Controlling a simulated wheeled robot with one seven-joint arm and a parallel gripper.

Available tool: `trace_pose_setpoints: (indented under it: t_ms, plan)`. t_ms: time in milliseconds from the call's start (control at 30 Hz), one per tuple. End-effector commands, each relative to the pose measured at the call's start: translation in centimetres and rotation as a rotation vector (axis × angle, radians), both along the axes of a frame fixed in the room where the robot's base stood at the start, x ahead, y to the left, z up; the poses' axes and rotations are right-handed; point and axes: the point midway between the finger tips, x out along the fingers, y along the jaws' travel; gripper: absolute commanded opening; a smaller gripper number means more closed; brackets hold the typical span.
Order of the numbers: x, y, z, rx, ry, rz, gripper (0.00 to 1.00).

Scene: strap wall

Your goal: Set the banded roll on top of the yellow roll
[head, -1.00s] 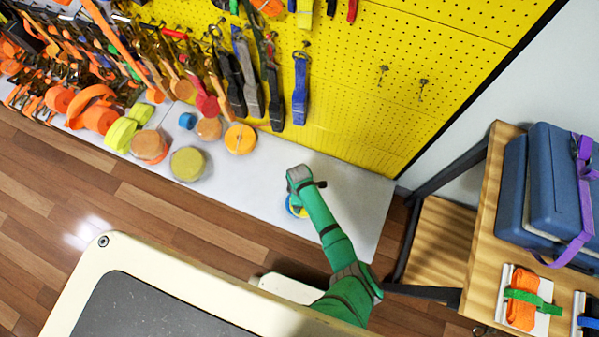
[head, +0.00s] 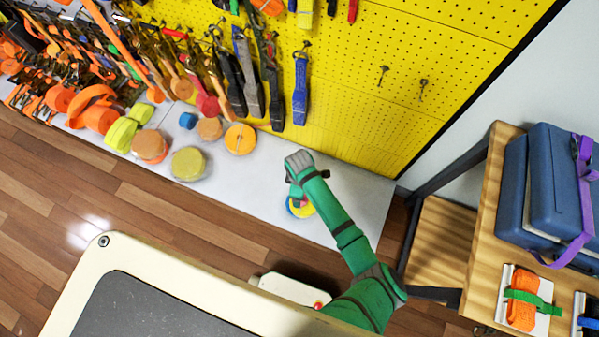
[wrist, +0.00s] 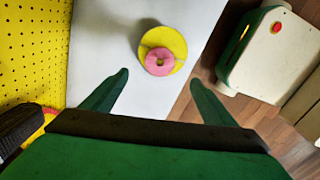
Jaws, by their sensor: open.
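A yellow roll (wrist: 176,38) lies flat on the white shelf. A smaller pink ring-shaped roll (wrist: 158,62) shows over its face in the wrist view, apparently resting on it; I cannot make out a band on it. In the head view the yellow roll (head: 307,212) is partly hidden by my arm, with pink and blue patches showing. My gripper (wrist: 158,80) is open and empty, its fingers spread wide and apart from the rolls. In the head view my gripper (head: 296,192) is mostly hidden by my wrist, just beside the rolls.
To the left on the shelf stand an olive-yellow roll (head: 188,163), an orange-yellow roll (head: 240,139) and several others. Straps hang on the yellow pegboard (head: 350,110) behind. A wooden table (head: 480,240) with blue cases stands at right. The shelf's right end (head: 365,200) is clear.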

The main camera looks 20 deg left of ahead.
Motion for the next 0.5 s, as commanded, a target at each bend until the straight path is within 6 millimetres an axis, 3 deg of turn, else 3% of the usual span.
trace_pose_setpoints:
  t_ms: [267,333,433,500]
  plan:
    - [0.0,0.1,1.4,0.001,-0.001,0.000,0.80]
    - [0.1,0.9,1.7,0.019,-0.007,-0.004,0.80]
    - [0.9,4.5,2.9,0.095,-0.041,-0.024,0.80]
    - [1.7,8.6,4.6,0.191,-0.080,-0.056,0.80]
